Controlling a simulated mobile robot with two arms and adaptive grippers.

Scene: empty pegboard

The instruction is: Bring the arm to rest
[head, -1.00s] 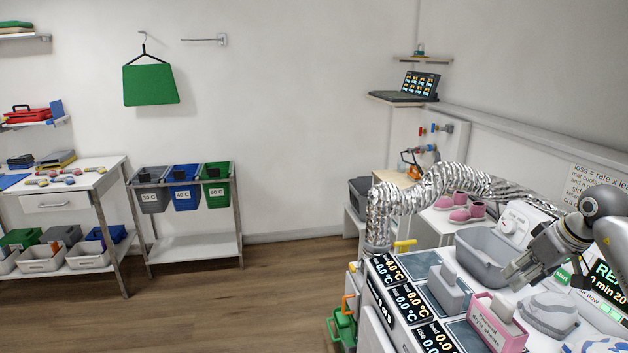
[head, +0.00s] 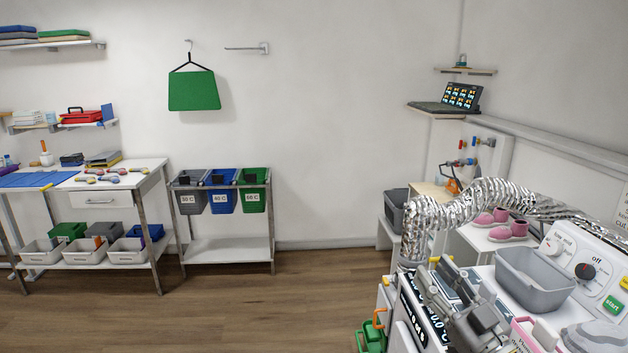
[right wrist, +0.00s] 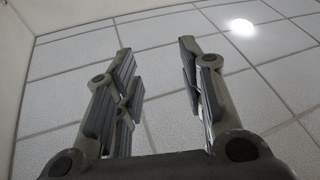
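My right gripper (head: 447,280) is low at the right of the head view, in front of the machine top with its grey tub and readouts. Its fingers point upward and cover part of the readouts. In the right wrist view the same gripper (right wrist: 155,50) has its two fingers well apart with nothing between them. Behind them are only ceiling tiles and wall. My left gripper is not in either view.
The grey tub (head: 537,278) stands on the machine top, close to the right of my gripper. A silver duct (head: 480,197) arches behind it. A pink box (head: 536,335) is at the bottom edge. The wooden floor (head: 270,310) to the left is clear.

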